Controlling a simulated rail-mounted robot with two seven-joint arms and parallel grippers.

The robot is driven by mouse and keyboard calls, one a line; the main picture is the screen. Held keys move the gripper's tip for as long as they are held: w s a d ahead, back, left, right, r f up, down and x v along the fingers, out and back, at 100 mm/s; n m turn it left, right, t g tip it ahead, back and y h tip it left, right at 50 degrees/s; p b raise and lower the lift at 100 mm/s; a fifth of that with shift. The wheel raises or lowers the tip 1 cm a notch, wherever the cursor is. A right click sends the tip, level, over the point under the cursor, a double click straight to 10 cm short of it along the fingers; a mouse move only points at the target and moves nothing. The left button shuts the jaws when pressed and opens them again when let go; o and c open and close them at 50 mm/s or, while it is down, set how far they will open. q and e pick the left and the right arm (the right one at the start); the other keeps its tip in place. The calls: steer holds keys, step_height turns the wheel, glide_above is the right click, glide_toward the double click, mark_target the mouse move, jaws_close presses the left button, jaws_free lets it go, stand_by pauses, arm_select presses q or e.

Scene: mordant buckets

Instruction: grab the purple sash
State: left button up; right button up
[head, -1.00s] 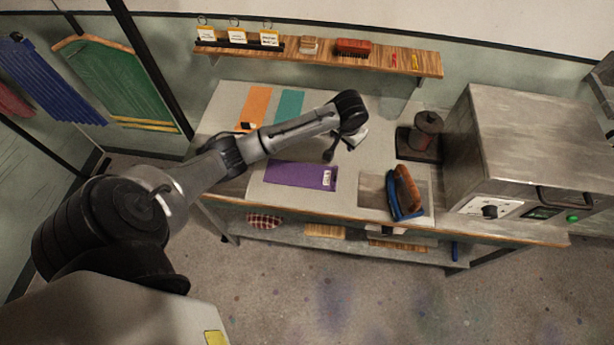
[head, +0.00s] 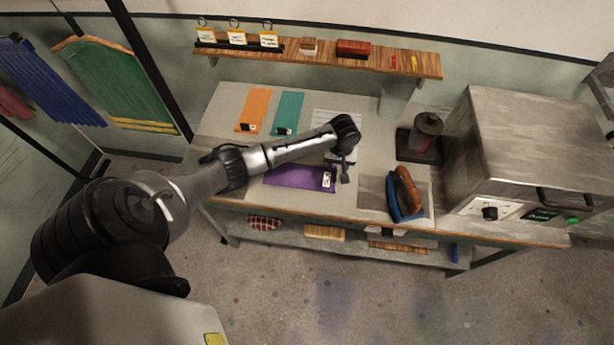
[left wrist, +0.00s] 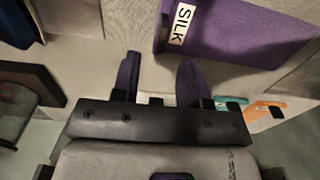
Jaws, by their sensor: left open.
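The purple sash (head: 292,176) lies flat on the table, a white label at its right end. In the left wrist view the sash (left wrist: 235,30) is at the upper right, and its label reads SILK. My left gripper (head: 344,178) is just right of the labelled end in the head view, pointing down. In the left wrist view its two fingers (left wrist: 160,80) are spread apart with nothing between them, and the sash is beyond and to the right of them. The arm hides part of the sash's back edge in the head view. My right gripper is not in view.
Orange (head: 253,110) and teal (head: 288,113) strips lie behind the sash. A blue iron with a brown handle (head: 405,195) stands to the right on a grey mat. A dark-based device (head: 427,135) and a large metal oven (head: 530,140) stand farther right. A shelf (head: 320,55) hangs behind.

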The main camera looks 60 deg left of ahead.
mark_target(336, 173)
arm_select(q)
steer(key=shift+s+f, duration=0.15)
steer(key=shift+f, duration=2.95)
steer(key=shift+c, duration=0.2)
jaws_close()
